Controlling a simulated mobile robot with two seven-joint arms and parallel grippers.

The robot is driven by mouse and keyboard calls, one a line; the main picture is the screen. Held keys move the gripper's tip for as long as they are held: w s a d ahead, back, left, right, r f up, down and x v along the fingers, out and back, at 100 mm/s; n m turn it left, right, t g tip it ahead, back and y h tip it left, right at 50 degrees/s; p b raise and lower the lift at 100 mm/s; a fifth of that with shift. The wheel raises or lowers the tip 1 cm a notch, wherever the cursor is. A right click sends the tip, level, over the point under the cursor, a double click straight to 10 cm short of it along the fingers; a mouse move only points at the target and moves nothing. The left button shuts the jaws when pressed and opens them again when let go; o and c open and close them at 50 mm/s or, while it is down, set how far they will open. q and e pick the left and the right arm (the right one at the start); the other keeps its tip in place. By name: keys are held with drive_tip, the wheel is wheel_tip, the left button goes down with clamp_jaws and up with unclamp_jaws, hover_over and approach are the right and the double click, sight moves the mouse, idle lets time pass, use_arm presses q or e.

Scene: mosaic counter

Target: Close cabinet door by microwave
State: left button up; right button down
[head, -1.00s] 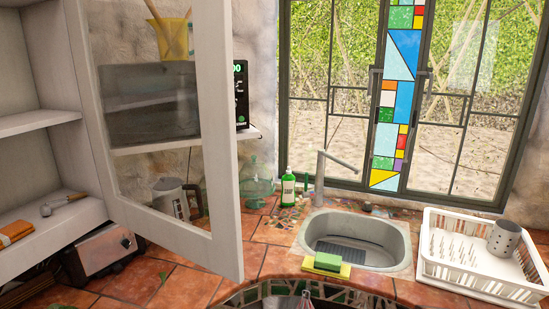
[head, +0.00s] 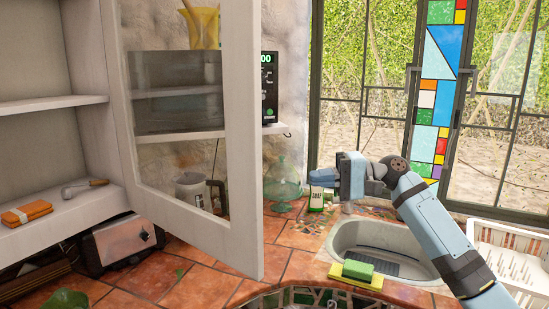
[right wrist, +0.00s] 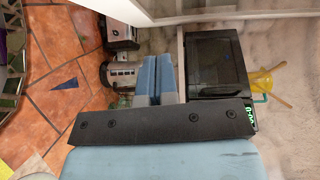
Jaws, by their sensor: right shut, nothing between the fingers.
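The cabinet door (head: 243,165) is a white frame with a glass pane, and it stands open, swung out from the white cabinet (head: 50,101) at the left. The black microwave (head: 269,88) sits on a shelf behind the door, partly seen through the glass. It also shows in the right wrist view (right wrist: 216,63). My right gripper (head: 312,176) is shut and empty, to the right of the door and apart from it, above the counter near the sink. Its blue fingers (right wrist: 156,80) lie together in the right wrist view. My left gripper is not in view.
A sink (head: 340,243) with a green sponge (head: 358,270) at its front is set in the tiled counter. A white dish rack (head: 485,240) stands at the right. A green glass jar (head: 282,182) and a soap bottle (head: 316,199) stand near the wall.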

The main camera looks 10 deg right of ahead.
wheel_tip(320, 180, up, 9)
drive_tip(key=s+d+n+g+y, duration=0.1)
drive_tip(key=s+d+g, duration=0.1)
drive_tip(key=g, duration=0.1)
use_arm(q)
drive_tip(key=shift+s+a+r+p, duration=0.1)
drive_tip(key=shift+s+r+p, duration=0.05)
drive_tip(key=shift+p, duration=0.65)
use_arm(e)
drive_tip(key=s+a, duration=0.3)
drive_tip(key=a, duration=0.9)
drive_tip(key=shift+s+a, duration=0.15)
drive_tip(key=shift+a, duration=0.2)
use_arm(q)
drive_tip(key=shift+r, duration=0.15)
use_arm(e)
drive_tip(key=shift+r, duration=0.1)
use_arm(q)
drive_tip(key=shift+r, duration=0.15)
use_arm(e)
drive_tip(key=shift+s, duration=0.1)
